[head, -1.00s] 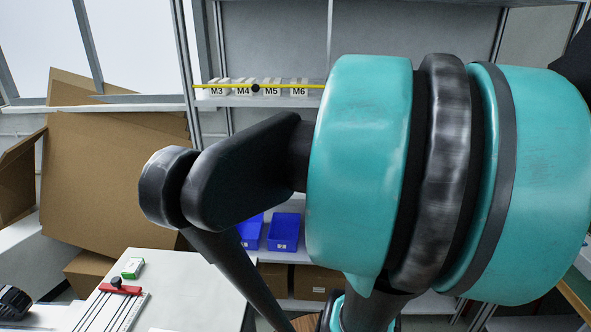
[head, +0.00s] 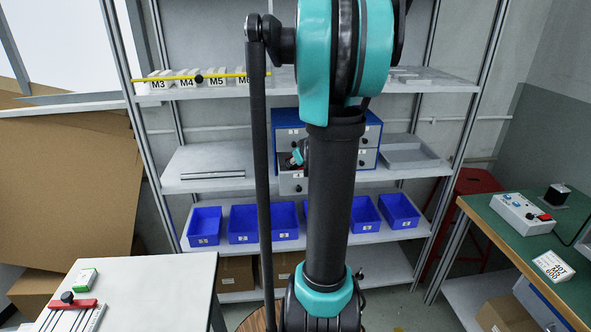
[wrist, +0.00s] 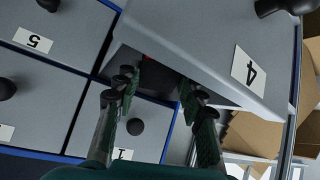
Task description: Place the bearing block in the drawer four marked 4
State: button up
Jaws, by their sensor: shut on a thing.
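The blue-framed cabinet with grey drawers (head: 371,137) stands on the middle shelf, partly behind my arm. Drawer four (head: 293,186) is pulled out; in the wrist view its front panel (wrist: 215,35) carries an upside-down 4 label. Its dark opening lies along the panel's edge. My gripper (head: 297,158) is at the cabinet, just above drawer four. In the wrist view my gripper (wrist: 160,92) has its fingertips at the drawer's opening, with a gap between them. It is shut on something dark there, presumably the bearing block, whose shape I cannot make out.
Drawer one (wrist: 150,115) and drawer five (wrist: 60,85) are shut beside the opening, with protruding knobs. Blue bins (head: 243,224) line the lower shelf. A white table (head: 150,272) stands at left and a green-topped bench (head: 535,245) at right.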

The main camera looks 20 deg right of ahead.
jog(key=shift+w+d+f, duration=0.1)
jog(key=shift+w+f, duration=0.15)
jog(key=shift+f, duration=0.4)
jog(key=shift+w+f, duration=0.2)
jog(key=shift+f, duration=0.4)
jog(key=g, duration=0.2)
jog(key=w+g+y, duration=0.1)
jog(key=shift+d+r+m+g, duration=0.15)
jog(key=shift+r+m+g, duration=0.15)
jog(key=shift+g, duration=0.1)
jog(key=shift+s+f, duration=0.1)
jog(key=shift+f, duration=0.8)
jog(key=shift+f, duration=0.1)
jog(key=o, duration=1)
jog(key=v, duration=1.2)
